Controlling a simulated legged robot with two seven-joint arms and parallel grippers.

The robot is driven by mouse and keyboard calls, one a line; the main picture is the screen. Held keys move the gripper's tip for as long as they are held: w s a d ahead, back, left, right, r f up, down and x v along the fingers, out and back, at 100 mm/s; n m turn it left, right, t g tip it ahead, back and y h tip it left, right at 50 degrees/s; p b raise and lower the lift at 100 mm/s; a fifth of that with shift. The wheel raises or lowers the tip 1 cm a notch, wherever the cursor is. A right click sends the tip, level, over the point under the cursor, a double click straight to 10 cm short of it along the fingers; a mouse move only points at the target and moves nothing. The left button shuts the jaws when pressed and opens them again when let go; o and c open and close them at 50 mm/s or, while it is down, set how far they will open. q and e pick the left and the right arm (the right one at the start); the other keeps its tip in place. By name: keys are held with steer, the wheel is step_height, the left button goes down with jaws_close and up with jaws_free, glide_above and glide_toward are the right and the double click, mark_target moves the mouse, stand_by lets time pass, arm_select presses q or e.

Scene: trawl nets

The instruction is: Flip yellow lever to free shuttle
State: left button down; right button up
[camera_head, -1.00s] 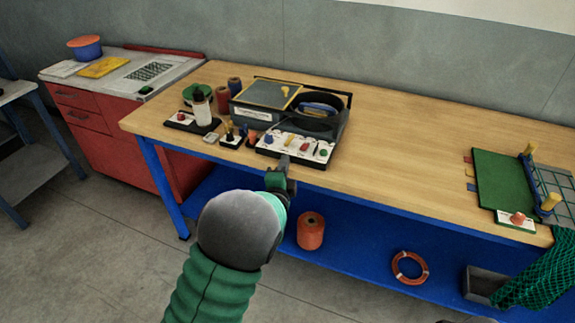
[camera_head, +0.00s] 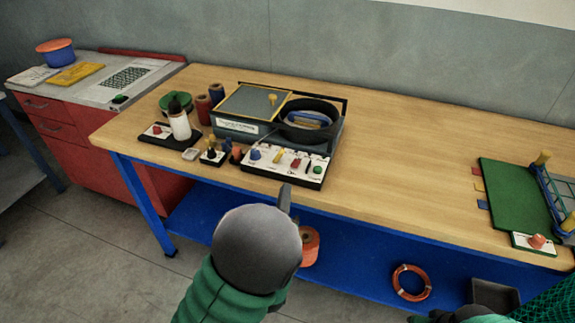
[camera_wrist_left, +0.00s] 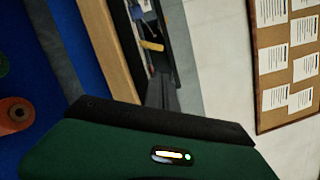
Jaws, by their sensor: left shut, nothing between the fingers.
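A yellow lever (camera_head: 279,155) sits on a white control panel (camera_head: 262,166) at the front of a dark grey machine, among blue, red and green controls. A yellow part, probably this lever, shows in the left wrist view (camera_wrist_left: 152,45). A blue piece (camera_head: 312,117), possibly the shuttle, lies inside the machine's black round rim (camera_head: 330,134). My left gripper (camera_head: 284,196) is shut and empty, in front of the bench edge and apart from the panel. Its fingers (camera_wrist_left: 160,90) point toward the panel. My right gripper's fingers do not show.
The wooden bench (camera_head: 420,180) is clear right of the machine. A white bottle (camera_head: 180,124) and spools (camera_head: 203,107) stand left of it. A green board (camera_head: 512,200) lies at right. An orange spool (camera_head: 310,246) and ring (camera_head: 411,282) rest on the blue lower shelf.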

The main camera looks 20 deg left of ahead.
mark_target(286, 171)
arm_select(q)
steer(key=w+a, duration=0.1)
steer(key=w, duration=0.1)
steer(key=w+a, duration=0.1)
steer(key=w, duration=0.1)
steer(key=w+a, duration=0.1)
steer(key=w, duration=0.2)
steer(key=shift+r, duration=0.1)
steer(key=shift+d+b+x, duration=0.2)
steer(key=shift+b+x, duration=0.1)
steer(key=shift+x, duration=0.95)
steer(key=shift+w+d+r, duration=0.1)
steer(key=shift+w+d, duration=0.2)
steer(key=shift+w, duration=0.1)
steer(key=shift+d, duration=0.1)
steer(key=shift+a, duration=0.45)
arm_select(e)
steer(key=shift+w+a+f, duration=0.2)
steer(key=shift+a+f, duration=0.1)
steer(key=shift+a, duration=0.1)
arm_select(q)
steer(key=shift+d+r+n+p, duration=0.2)
steer(key=shift+n+p, duration=0.1)
steer(key=shift+n, duration=0.3)
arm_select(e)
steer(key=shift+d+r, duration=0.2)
